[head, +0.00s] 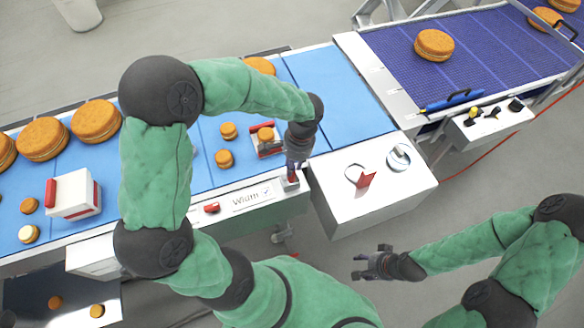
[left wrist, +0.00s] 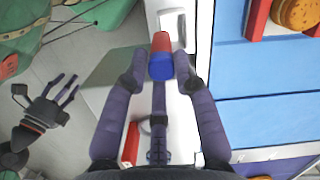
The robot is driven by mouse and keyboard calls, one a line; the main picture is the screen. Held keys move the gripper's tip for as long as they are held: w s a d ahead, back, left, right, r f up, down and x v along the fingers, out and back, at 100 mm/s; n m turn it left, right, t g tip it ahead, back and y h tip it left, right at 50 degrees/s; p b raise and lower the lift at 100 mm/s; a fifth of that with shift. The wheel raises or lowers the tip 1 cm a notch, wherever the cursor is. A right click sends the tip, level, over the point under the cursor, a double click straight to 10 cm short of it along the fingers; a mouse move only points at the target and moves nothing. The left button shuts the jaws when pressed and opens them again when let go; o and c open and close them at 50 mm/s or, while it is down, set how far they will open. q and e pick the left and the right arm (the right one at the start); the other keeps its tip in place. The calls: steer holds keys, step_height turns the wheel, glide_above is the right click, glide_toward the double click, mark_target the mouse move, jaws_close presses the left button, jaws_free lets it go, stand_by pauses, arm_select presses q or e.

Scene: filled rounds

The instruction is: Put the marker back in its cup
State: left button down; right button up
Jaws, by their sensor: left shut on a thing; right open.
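My left gripper (head: 296,163) is shut on the marker and points down over the front rail of the blue conveyor. The marker (left wrist: 161,55) shows in the left wrist view between the fingertips, with a blue end towards me and a red part beyond. In the head view its red part (head: 291,178) shows just below the fingers. A small pale square holder, seemingly the cup (left wrist: 179,44), lies right by the marker's red end; I cannot tell whether the marker is inside it or above it. My right gripper (head: 372,263) is open and empty, over the floor.
A white cabinet (head: 400,205) with a red piece and a grey ring stands right of the left gripper. The blue conveyor (head: 335,115) carries round filled biscuits and a white-and-red box (head: 74,194). A red piece (head: 212,208) sits on the rail.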

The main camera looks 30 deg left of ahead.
arm_select(q)
steer(key=f, duration=0.1)
steer(key=w+f, duration=0.1)
steer(key=f, duration=0.1)
steer(key=a+f, duration=0.1)
steer(key=f, duration=0.1)
steer(key=shift+w+f, duration=0.1)
steer(key=shift+w, duration=0.1)
steer(key=shift+f+b, duration=0.1)
steer(key=shift+b, duration=0.25)
steer(key=c, duration=1)
jaws_free()
